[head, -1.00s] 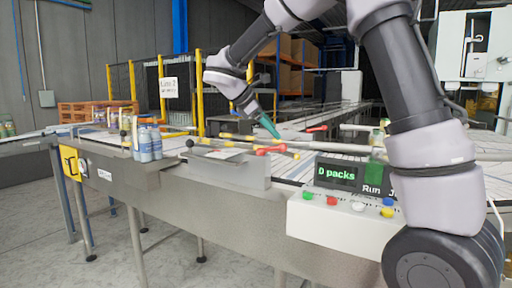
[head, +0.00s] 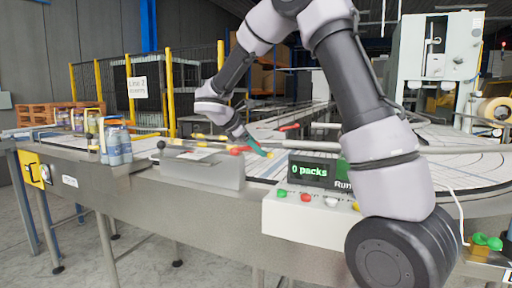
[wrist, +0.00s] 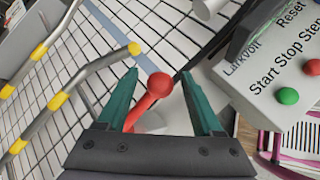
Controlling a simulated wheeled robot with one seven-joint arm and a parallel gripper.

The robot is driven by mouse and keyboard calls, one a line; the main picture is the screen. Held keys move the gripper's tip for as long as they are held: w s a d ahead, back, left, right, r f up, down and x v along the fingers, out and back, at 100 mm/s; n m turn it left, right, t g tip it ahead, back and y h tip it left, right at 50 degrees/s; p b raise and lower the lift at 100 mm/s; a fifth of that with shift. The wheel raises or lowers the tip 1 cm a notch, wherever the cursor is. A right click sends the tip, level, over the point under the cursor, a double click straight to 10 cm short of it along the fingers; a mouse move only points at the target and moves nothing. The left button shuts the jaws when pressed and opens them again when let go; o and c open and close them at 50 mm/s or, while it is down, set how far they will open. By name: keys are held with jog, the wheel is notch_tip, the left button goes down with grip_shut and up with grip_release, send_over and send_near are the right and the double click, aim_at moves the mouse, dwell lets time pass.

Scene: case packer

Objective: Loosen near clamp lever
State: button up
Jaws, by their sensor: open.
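The near clamp lever, red with a round ball knob (wrist: 159,83), shows in the wrist view between the fingers of my gripper (wrist: 160,76). The teal fingers are open, one on each side of it. I cannot tell whether either finger touches it. In the head view a red lever part (head: 237,151) shows beside my gripper (head: 262,152), low over the conveyor. My fingers hide some of that spot. A second red lever (head: 289,127) lies farther back, across the belt.
A control box (head: 305,218) with coloured buttons and a "0 packs" display (head: 311,170) stands close to the right. Grey guide rails with yellow bands (wrist: 58,99) run at left in the wrist view. Blue bottles (head: 119,146) stand on the conveyor at left.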

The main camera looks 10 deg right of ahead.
grip_shut()
dwell(1.4)
